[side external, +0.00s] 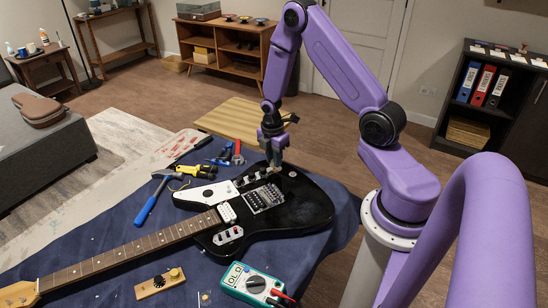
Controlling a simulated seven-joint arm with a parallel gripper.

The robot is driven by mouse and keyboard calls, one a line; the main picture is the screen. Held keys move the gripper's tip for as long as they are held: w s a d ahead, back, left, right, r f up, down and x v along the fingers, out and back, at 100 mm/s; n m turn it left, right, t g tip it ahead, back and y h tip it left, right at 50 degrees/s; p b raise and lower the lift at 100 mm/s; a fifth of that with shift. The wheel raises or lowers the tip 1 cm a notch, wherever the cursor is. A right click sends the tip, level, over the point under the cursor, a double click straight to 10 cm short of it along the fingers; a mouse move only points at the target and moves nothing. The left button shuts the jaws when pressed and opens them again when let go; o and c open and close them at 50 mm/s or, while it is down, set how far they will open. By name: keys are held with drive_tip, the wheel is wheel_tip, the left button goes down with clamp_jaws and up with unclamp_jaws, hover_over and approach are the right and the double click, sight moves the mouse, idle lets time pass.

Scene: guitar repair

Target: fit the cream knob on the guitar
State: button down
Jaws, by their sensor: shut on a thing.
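The black electric guitar (309,207) lies on its back on a blue cloth, its neck pointing to the lower left. My gripper (274,164) points down over the far edge of the guitar body, just beyond the bridge (264,197). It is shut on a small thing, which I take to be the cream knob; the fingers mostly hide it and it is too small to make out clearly. I cannot tell whether it touches the guitar.
A teal multimeter (237,280) is near the front edge. A blue hammer (148,206), pliers and other tools lie left of the body. Blue cloth (100,246) is bare beyond the neck.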

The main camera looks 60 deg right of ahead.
drive_tip(key=shift+f, duration=0.7)
idle(0.7)
drive_tip(key=shift+c, duration=2)
unclamp_jaws()
drive_tip(key=shift+r, duration=3.5)
